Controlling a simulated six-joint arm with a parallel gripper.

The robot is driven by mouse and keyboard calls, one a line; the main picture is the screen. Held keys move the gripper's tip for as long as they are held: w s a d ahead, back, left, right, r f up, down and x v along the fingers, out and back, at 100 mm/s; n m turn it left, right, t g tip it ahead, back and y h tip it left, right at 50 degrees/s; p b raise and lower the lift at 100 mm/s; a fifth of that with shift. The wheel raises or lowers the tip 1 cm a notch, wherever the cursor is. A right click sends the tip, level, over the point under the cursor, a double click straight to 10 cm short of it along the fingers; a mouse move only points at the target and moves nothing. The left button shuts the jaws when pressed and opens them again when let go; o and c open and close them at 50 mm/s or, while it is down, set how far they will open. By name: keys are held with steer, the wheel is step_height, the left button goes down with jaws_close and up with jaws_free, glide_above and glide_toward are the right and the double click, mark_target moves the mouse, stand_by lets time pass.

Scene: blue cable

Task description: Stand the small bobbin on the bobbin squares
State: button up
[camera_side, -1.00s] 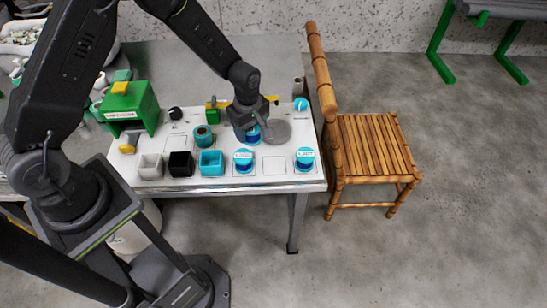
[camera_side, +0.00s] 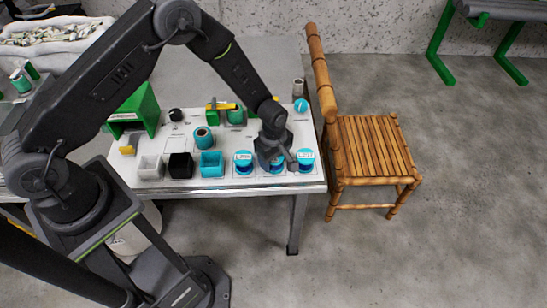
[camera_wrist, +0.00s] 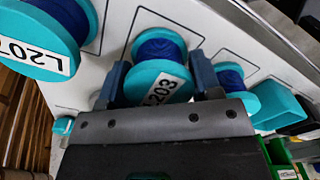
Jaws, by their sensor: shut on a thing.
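My gripper (camera_side: 274,158) is over the front row of the white board, between two other blue-wound bobbins. In the wrist view its fingers (camera_wrist: 160,82) are shut on a teal-flanged bobbin with blue cable (camera_wrist: 159,47), its label reading about "203". The bobbin is upright at the middle bobbin square (camera_wrist: 181,16), whose outline shows around it. I cannot tell whether its base touches the board. In the side view the gripper hides most of this bobbin. One bobbin (camera_side: 244,162) stands to the left and another (camera_side: 305,159) to the right, each on its own square.
A teal box (camera_side: 211,164), a black box (camera_side: 180,166) and a pale box (camera_side: 150,167) continue the row leftward. A teal spool (camera_side: 203,138) and a green stand with a yellow bar (camera_side: 213,114) are behind. A wooden chair (camera_side: 375,145) stands right of the table.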

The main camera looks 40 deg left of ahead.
steer(key=shift+f, duration=0.15)
steer(key=o, duration=1)
